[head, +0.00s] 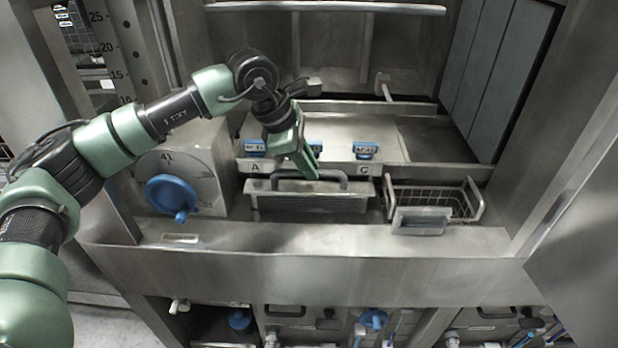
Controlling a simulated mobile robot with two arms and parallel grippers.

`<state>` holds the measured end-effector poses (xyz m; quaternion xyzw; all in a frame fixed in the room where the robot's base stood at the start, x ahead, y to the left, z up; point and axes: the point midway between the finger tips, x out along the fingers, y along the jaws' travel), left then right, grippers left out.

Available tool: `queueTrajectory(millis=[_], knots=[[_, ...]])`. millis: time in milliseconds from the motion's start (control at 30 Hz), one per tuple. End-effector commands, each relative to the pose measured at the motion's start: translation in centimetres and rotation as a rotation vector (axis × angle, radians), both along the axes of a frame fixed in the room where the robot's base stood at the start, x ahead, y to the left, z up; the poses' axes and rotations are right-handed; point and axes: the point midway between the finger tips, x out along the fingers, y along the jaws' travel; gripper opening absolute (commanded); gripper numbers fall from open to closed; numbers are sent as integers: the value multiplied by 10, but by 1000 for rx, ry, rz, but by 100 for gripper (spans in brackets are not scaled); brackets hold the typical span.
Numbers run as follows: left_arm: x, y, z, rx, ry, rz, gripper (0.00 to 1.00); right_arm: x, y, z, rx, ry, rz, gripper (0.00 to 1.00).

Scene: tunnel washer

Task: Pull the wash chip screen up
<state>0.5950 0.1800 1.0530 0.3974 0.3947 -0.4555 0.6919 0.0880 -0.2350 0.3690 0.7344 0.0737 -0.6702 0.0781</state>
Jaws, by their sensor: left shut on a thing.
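The wash chip screen (315,204) is a perforated metal screen with a dark bar handle (335,176) along its top. It sits in the slot at the front of the washer, below the labels A and C. My left gripper (312,168) reaches down from above and is shut on the handle, a little left of its middle. The fingers hide part of the handle. How far the screen's lower part reaches into the slot is hidden. My right gripper does not show.
A wire basket (436,200) stands right of the screen. A dial box with a blue knob (171,196) is on the left. Blue-handled parts (365,149) lie behind the screen. The metal front ledge (320,250) is clear. Grey curtain strips (500,75) hang at right.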

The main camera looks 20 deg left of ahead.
Motion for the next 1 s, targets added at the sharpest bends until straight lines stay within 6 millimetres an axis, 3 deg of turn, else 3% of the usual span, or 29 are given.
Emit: queueTrajectory(millis=[33,100,300,700,733,767,1000], knots=[[3,0,28,-5,-16,4,0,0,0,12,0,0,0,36],[3,0,48,-5,-15,4,0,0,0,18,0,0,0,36],[3,0,85,-6,-13,4,0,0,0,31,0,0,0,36],[2,0,89,-3,-7,3,0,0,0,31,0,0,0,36],[2,0,88,-3,-7,3,20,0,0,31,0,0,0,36],[1,0,88,-3,-7,3,23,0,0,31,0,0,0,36],[1,0,87,-2,-5,1,23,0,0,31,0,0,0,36]])
